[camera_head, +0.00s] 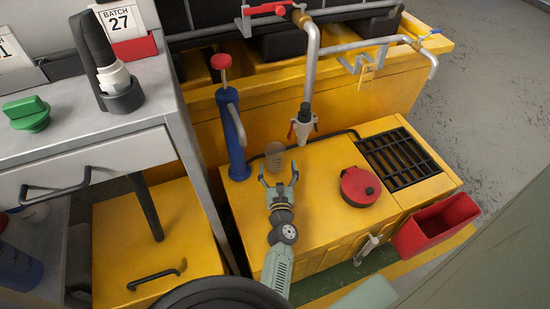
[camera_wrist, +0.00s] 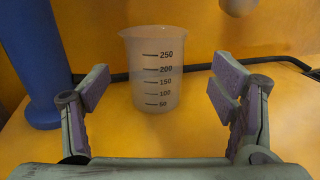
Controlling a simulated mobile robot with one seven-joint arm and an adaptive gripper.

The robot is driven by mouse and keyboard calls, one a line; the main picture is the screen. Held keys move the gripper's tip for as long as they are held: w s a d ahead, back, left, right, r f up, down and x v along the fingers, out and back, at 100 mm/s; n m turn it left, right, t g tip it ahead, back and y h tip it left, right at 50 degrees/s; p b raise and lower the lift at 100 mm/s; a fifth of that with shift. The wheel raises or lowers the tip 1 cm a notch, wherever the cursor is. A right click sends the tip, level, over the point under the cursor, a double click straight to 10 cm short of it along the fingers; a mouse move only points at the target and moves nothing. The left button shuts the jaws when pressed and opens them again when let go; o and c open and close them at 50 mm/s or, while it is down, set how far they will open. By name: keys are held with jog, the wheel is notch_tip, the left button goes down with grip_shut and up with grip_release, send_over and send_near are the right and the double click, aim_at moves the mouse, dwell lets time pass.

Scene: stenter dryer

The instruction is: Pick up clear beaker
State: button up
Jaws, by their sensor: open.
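The clear beaker (camera_wrist: 153,70) stands upright on the yellow cabinet top, with printed volume marks up to 250 facing the wrist camera. In the head view it shows as a small translucent cup (camera_head: 275,157) just beyond my fingertips. My gripper (camera_head: 278,177) is open, and its two fingers spread wide to either side of the beaker's line in the wrist view (camera_wrist: 160,95). The beaker is ahead of the fingers, left of the middle between them, and nothing is held. Whether the fingertips reach level with it is hard to tell.
A blue hand pump (camera_head: 231,130) stands close left of the beaker. A tap (camera_head: 303,125) hangs above and right of it. A black hose runs behind. A red lidded can (camera_head: 360,187) and black grate (camera_head: 398,158) lie to the right. A grey bench (camera_head: 90,150) stands left.

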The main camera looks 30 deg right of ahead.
aim_at(275, 149)
jog(key=x, duration=0.6)
jog(key=shift+w+f+b, duration=0.2)
jog(key=shift+w+b, duration=0.1)
jog(key=shift+w, duration=0.05)
jog(key=shift+c, duration=0.3)
jog(key=c, duration=1.2)
